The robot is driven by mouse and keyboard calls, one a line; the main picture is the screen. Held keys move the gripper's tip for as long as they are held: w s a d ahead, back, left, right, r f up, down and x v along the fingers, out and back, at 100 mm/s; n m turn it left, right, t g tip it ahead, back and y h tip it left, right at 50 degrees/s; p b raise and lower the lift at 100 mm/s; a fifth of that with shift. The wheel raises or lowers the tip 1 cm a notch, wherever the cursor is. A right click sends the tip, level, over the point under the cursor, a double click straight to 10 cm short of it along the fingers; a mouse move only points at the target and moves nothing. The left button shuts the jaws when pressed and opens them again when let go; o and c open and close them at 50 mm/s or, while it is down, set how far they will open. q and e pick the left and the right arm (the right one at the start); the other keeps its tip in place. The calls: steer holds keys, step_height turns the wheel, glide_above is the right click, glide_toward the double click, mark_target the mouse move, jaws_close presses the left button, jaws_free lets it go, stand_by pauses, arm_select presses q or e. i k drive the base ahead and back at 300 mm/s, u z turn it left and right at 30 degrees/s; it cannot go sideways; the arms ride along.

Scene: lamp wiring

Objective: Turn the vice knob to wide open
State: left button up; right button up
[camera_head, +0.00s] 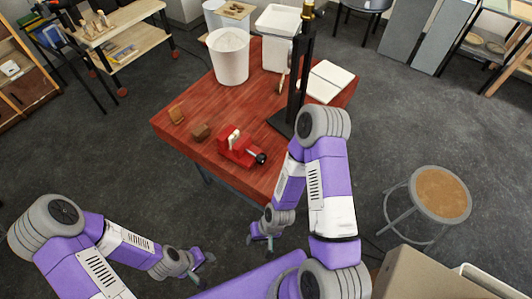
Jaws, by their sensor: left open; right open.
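A small red vice (236,147) sits near the front edge of the red wooden table. Its dark round knob (261,158) is on the right end, facing the front right. How far its jaws are apart is too small to tell. My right gripper (262,244) is open and empty, off the table's front edge and below the knob in the picture, apart from it. My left gripper (207,270) is open and empty at the lower left, well away from the table.
On the table (190,112) are two small brown blocks (201,132), a white bin (229,58), a white container (277,38), an open book (329,80) and a tall black stand (299,75) close to my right arm. A round stool (440,193) stands at the right.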

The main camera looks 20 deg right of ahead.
mark_target(261, 158)
steer(key=z, duration=2.35)
steer(key=k, duration=2.25)
steer(key=u, duration=2.9)
steer(key=k, duration=0.4)
steer(key=z, duration=1.9)
steer(key=i, duration=1.9)
